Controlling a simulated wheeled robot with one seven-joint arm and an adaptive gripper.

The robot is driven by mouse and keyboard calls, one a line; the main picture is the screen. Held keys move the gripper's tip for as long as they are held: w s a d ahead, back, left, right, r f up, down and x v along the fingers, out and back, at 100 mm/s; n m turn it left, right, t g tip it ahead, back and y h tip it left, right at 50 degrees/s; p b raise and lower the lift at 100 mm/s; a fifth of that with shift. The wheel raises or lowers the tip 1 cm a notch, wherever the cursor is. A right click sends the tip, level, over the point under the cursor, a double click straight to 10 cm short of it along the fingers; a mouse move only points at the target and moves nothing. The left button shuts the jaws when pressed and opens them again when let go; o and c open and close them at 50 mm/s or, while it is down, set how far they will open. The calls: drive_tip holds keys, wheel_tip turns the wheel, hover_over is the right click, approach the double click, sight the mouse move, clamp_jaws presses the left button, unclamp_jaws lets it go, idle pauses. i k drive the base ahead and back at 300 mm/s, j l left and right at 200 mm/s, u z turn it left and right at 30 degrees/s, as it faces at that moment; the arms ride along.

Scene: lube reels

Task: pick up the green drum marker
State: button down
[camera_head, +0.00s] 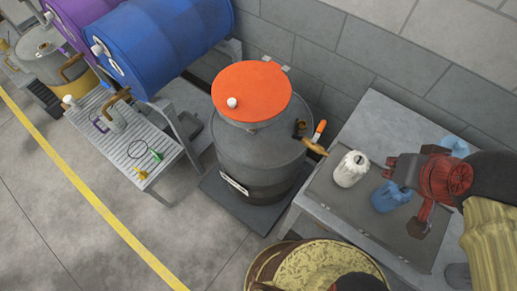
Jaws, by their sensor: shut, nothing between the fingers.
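A small green item (157,155) lies at the right end of the slatted grey bench on the left, beside a thin dark loop. It is too small to tell whether it is a marker. No other green marker stands out. My gripper (397,169) is far to the right, above the grey table. It is shut and holds nothing visible. Its fingers are small and partly merge with the dark parts behind them.
An orange-topped grey drum (262,165) stands between the bench and the grey table (325,205). A white container (351,169) and a blue crumpled item (391,197) are near my gripper. A blue drum (165,40) lies above the bench. Floor is clear at lower left.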

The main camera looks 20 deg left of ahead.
sight(156, 154)
drive_tip(key=u, duration=2.2)
drive_tip(key=i+j, duration=0.1)
drive_tip(key=j, duration=0.25)
drive_tip(key=i+j+u, duration=0.1)
drive_tip(key=i+j, duration=0.2)
drive_tip(key=i, duration=0.15)
drive_tip(key=i+j+u, duration=0.1)
drive_tip(key=i+j, duration=0.15)
drive_tip(key=i, duration=0.15)
drive_tip(key=i+l, duration=0.2)
drive_tip(key=i, duration=0.25)
drive_tip(key=u, duration=0.05)
